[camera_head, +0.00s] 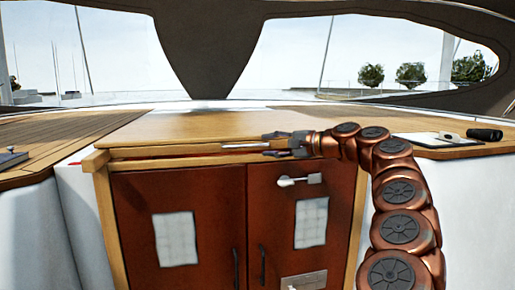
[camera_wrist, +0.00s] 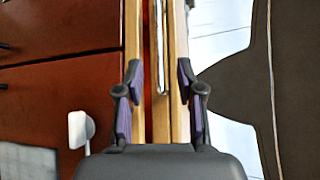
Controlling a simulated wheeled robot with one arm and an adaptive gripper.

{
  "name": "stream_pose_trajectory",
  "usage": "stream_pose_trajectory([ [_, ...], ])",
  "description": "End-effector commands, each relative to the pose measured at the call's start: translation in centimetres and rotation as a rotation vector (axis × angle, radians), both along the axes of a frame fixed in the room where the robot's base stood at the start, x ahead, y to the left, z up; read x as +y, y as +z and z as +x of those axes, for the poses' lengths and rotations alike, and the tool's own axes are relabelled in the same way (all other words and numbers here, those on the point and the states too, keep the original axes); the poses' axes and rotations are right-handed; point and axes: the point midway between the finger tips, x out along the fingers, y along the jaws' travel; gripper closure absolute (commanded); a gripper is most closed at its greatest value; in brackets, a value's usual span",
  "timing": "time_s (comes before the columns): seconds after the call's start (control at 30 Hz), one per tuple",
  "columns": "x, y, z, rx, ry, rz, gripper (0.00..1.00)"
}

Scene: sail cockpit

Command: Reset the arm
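My gripper (camera_head: 266,144) is at the front edge of the cabinet's wooden top in the head view, pointing left, with my copper-coloured arm coming in from the right. In the wrist view my gripper (camera_wrist: 158,70) has its two dark fingers with purple pads spread apart, with nothing visibly held. A slim silver bar (camera_head: 243,147) lies along the wooden front edge, just left of the fingertips. In the wrist view the bar (camera_wrist: 160,45) shows ahead, in line with the gap between the fingers; I cannot tell whether they touch it.
The cabinet (camera_head: 208,188) has two red-brown doors with dark handles, pale sheets and a white latch (camera_head: 300,180). A clipboard (camera_head: 428,139) and a black cylinder (camera_head: 484,134) lie on the right counter. A dark book-like object (camera_head: 12,159) lies far left. The wooden top (camera_head: 190,125) is clear.

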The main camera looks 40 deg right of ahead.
Motion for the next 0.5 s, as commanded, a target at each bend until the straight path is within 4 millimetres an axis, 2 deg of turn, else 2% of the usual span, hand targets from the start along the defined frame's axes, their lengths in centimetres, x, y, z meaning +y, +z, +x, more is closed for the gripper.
stream_pose_trajectory([
  [0.23, 0.1, 0.0, 0.0, 0.001, 0.001, -0.001, 0.63],
  [0.33, 1.2, 0.2, 0.2, 0.002, 0.022, -0.015, 0.63],
  [0.43, 4.5, 0.7, 0.7, 0.011, 0.087, -0.061, 0.63],
  [0.5, 8.0, 1.0, 0.9, 0.022, 0.151, -0.114, 0.63],
])
